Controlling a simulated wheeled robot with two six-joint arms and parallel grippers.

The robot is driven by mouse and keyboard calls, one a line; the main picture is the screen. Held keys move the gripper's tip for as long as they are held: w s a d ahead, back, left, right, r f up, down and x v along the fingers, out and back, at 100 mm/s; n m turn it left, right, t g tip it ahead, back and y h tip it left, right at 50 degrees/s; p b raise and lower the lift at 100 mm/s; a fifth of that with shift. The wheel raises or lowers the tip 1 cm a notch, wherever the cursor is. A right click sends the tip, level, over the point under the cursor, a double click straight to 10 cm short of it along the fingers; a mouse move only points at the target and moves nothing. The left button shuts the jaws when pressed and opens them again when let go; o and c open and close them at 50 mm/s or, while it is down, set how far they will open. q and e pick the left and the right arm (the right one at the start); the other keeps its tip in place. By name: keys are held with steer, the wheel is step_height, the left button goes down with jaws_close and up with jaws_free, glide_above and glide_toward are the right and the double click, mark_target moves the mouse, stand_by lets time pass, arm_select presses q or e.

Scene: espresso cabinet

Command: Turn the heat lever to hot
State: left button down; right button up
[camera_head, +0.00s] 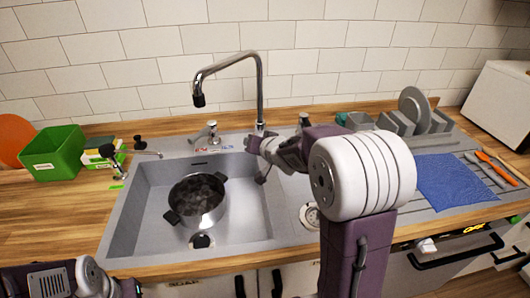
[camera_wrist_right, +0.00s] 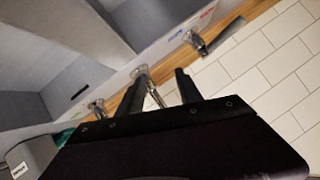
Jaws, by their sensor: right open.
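The heat lever (camera_head: 212,133) is a small chrome lever on the sink's back ledge, left of the tall faucet (camera_head: 260,95). A red mark and a blue mark lie on the ledge at its base. In the right wrist view the lever (camera_wrist_right: 193,40) has a dark handle and stands beyond the fingertips, beside these marks. My right gripper (camera_wrist_right: 160,80) is open, with the chrome faucet base showing between its dark fingers. In the head view it is near the faucet base, right of the lever, partly hidden by its own arm. My left gripper is out of view.
A green bin (camera_head: 53,152) stands at left. A dish rack (camera_head: 405,122) and blue cloth (camera_head: 455,180) are at right. The tiled wall (camera_head: 300,50) is close behind the ledge.

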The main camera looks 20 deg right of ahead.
steer(key=s+a+n+g+p, duration=0.2)
steer(key=s+g+p, duration=0.3)
steer(key=s+p, duration=0.4)
steer(key=s+a, duration=0.1)
steer(key=s, duration=0.2)
steer(key=shift+s+g, duration=0.3)
steer(key=shift+s, duration=0.05)
steer(key=s+a+f+n+g, duration=0.1)
steer(key=s, duration=0.3)
steer(key=s+a+f+n+g, duration=0.1)
steer(key=s+a+f+g, duration=0.1)
steer(key=s, duration=0.3)
steer(key=s+a+f+n+g, duration=0.1)
steer(key=s+a+f+g, duration=0.1)
steer(key=s, duration=0.3)
steer(key=shift+s+f+n+y, duration=0.15)
steer(key=shift+n+y, duration=0.15)
steer(key=shift+y, duration=0.1)
